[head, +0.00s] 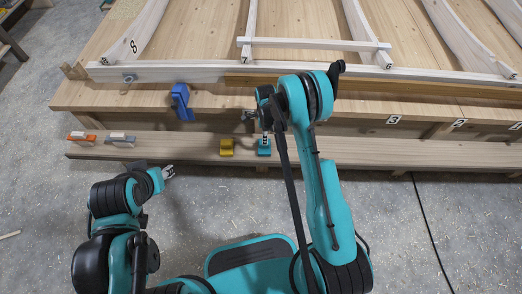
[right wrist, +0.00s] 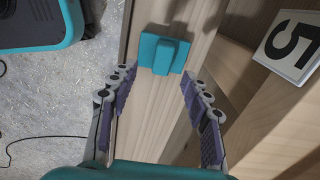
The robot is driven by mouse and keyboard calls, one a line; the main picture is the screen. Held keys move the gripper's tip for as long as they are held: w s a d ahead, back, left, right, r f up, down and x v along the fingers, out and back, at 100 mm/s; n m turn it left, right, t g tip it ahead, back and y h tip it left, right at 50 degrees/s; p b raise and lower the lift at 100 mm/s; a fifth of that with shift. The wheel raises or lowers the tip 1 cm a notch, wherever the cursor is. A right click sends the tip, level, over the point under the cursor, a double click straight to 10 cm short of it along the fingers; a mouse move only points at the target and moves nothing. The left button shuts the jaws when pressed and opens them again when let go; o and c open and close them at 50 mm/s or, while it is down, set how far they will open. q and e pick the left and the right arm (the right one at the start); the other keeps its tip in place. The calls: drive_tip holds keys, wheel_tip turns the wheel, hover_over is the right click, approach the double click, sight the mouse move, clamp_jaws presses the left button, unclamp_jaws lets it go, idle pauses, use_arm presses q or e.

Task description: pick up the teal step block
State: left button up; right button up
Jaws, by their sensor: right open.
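The teal step block (head: 264,151) sits on the low wooden plank (head: 350,149), right of a yellow block (head: 227,146). In the right wrist view the teal block (right wrist: 160,53) lies on pale wood, just beyond the fingertips and roughly centred between them. My right gripper (head: 265,137) is over the block from above; in the wrist view its two fingers (right wrist: 158,78) are spread wide with nothing between them. My left gripper (head: 168,172) is in front of the plank, far left of the block; it is too small to tell whether its jaws are apart.
An orange-and-grey piece (head: 81,137) and a grey-and-red piece (head: 121,138) lie on the plank's left end. A blue clamp-like piece (head: 181,101) stands at the wooden platform's edge. A number 5 plate (right wrist: 290,45) is right of the fingers. Bare plank runs right of the teal block.

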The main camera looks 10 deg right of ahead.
wheel_tip(320, 180, down, 2)
drive_tip(key=shift+f+b, duration=0.2)
drive_tip(key=shift+b, duration=0.2)
drive_tip(key=f+b, duration=0.2)
drive_tip(key=f, duration=0.1)
drive_tip(key=f+b, duration=0.1)
drive_tip(key=f, duration=0.1)
drive_tip(key=shift+w+f, duration=0.25)
drive_tip(key=shift+r, duration=0.15)
clamp_jaws()
